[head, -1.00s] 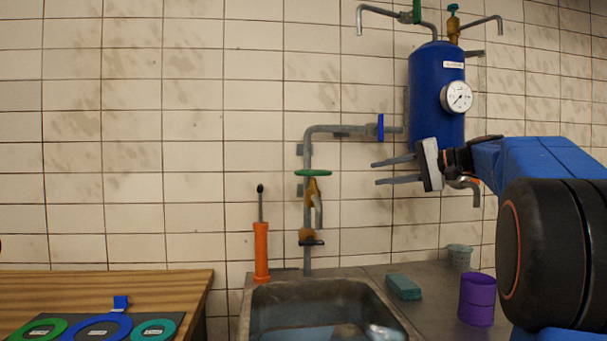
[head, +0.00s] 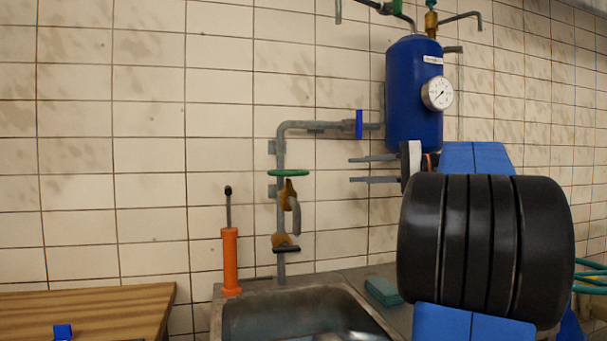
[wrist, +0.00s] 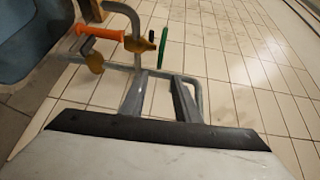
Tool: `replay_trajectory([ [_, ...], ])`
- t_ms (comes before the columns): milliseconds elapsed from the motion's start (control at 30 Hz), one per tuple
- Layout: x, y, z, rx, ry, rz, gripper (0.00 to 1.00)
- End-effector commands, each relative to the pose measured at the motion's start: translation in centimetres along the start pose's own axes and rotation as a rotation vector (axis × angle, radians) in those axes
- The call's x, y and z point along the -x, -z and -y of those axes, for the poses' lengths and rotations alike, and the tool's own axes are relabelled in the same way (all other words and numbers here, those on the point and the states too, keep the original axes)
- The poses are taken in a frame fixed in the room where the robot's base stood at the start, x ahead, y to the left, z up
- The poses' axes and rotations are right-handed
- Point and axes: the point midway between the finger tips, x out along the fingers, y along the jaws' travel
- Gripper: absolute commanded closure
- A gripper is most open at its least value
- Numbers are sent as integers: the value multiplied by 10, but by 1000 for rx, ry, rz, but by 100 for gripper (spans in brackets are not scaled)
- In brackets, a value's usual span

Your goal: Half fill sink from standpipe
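The standpipe (head: 281,224) is a grey pipe up the tiled wall, with a horizontal run to the right. It carries a green handwheel (head: 301,172) and a brass tap (head: 286,193) with a grey curved spout; both also show in the wrist view, the handwheel (wrist: 163,48) and the tap (wrist: 140,44). The metal sink (head: 262,312) is below, cut off by the frame's bottom; its water level cannot be told. My gripper (head: 352,170) is open and empty right of the standpipe, its two fingers apart and pointing left. It appears clear of the handwheel.
A blue tank (head: 414,95) with a gauge (head: 437,93) hangs behind my arm. A blue lever (head: 359,124) is on the horizontal pipe. An orange pump (head: 231,262) stands left of the standpipe. A green sponge (head: 383,291) lies right of the sink. A wooden table (head: 90,308) is at left.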

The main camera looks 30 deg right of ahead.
Motion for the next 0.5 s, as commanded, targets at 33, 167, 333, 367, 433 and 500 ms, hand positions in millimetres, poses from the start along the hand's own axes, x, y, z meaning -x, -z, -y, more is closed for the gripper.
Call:
replay_trajectory([
  [33, -9, -1, 0, 0, 0, 3, 71],
  [167, -28, 0, 0, -1, 0, 3, 71],
  [333, -53, 0, 0, 0, 0, 3, 71],
  [367, -57, 0, 0, 0, 0, 2, 71],
  [433, -67, -1, 0, 0, 0, 3, 71],
  [500, -77, 0, 0, 0, 0, 3, 71],
])
